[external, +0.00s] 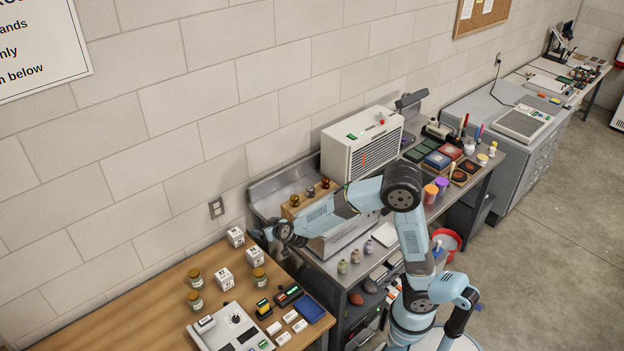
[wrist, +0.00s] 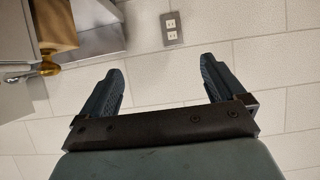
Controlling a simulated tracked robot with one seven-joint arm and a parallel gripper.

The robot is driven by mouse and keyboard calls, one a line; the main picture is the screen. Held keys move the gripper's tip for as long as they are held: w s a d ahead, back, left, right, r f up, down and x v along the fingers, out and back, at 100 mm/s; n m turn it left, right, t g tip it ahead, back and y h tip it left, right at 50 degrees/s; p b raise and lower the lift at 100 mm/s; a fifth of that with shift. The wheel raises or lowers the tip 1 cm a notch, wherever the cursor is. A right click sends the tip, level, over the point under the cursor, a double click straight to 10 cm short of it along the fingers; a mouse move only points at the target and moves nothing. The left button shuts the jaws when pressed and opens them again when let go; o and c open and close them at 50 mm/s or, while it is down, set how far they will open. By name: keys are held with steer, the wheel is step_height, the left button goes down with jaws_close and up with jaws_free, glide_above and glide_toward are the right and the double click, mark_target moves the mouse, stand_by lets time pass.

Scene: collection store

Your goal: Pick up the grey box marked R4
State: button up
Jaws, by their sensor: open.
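Three small pale boxes with dark markings stand on the wooden table in the external view: one near the wall (external: 235,237), one to the right (external: 255,256) and one in front (external: 224,279). Their markings are too small to read, so I cannot tell which is R4, or whether any is. My gripper (external: 258,232) hangs near the table's back right corner, right of the boxes. In the wrist view my gripper (wrist: 162,65) is open and empty, its fingers wide apart before the block wall. No box shows in the wrist view.
Brown-lidded jars (external: 195,279) stand among the boxes. A control panel (external: 232,328), a blue tray (external: 308,308) and small white blocks (external: 291,316) fill the table's front right. The table's left part (external: 130,320) is clear. A wall outlet (wrist: 171,27) is behind my gripper.

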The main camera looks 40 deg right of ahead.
glide_toward(255, 251)
steer(key=x, duration=1)
steer(key=shift+w+a+f, duration=0.1)
steer(key=shift+a+f, duration=0.05)
steer(key=shift+f, duration=0.05)
steer(key=c, duration=1.7)
steer(key=shift+r, duration=0.1)
